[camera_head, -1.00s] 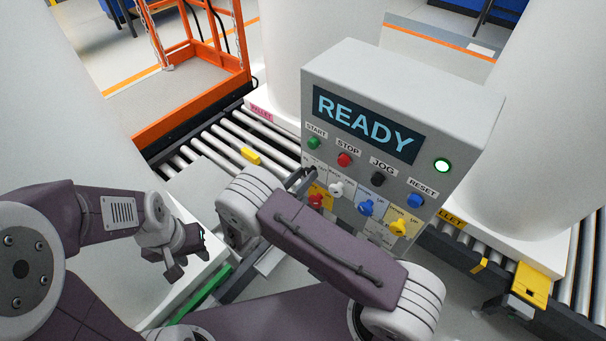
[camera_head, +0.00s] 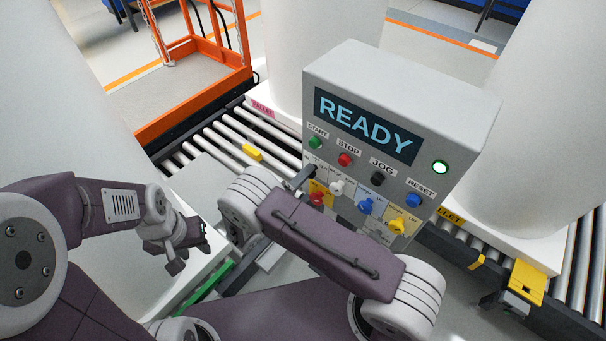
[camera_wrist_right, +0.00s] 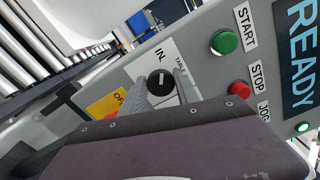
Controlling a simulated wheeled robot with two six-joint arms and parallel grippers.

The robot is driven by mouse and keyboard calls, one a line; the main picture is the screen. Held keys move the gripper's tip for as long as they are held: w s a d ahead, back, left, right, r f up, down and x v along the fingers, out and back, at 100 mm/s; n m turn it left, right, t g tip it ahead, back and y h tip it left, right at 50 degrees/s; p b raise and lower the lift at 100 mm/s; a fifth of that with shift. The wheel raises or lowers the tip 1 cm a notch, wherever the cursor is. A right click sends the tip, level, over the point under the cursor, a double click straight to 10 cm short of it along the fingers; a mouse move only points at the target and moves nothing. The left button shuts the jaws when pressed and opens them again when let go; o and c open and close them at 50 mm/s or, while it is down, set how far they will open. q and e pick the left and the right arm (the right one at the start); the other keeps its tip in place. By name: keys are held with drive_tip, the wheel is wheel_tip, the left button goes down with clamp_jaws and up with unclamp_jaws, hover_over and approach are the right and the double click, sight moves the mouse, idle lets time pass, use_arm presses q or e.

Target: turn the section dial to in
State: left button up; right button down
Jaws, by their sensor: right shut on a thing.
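The black section dial (camera_wrist_right: 160,84) sits on the grey control panel with "IN" and "TABLE" printed beside it. Its pale mark points roughly toward "IN" in the right wrist view. My right gripper (camera_wrist_right: 160,90) is shut on the dial, with one finger on either side of it. In the head view my right gripper (camera_head: 303,178) is partly hidden by its own wrist at the panel's lower left, and the dial is hard to make out there. My left gripper (camera_head: 191,252) hangs empty at the left, away from the panel, its fingers apart.
The panel (camera_head: 450,110) shows READY with a lit green lamp (camera_head: 440,167). Start, stop, jog and reset buttons stand above red, white, blue and yellow knobs (camera_head: 366,206) close to my right wrist. Roller conveyors (camera_head: 225,140), large white tanks and an orange frame (camera_head: 190,105) surround it.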

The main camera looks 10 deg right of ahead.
drive_tip(key=shift+d+n, duration=0.1)
drive_tip(key=shift+n, duration=0.5)
drive_tip(key=c, duration=1.3)
unclamp_jaws()
drive_tip(key=o, duration=0.4)
drive_tip(key=shift+d, duration=0.1)
drive_tip(key=shift+f, duration=0.1)
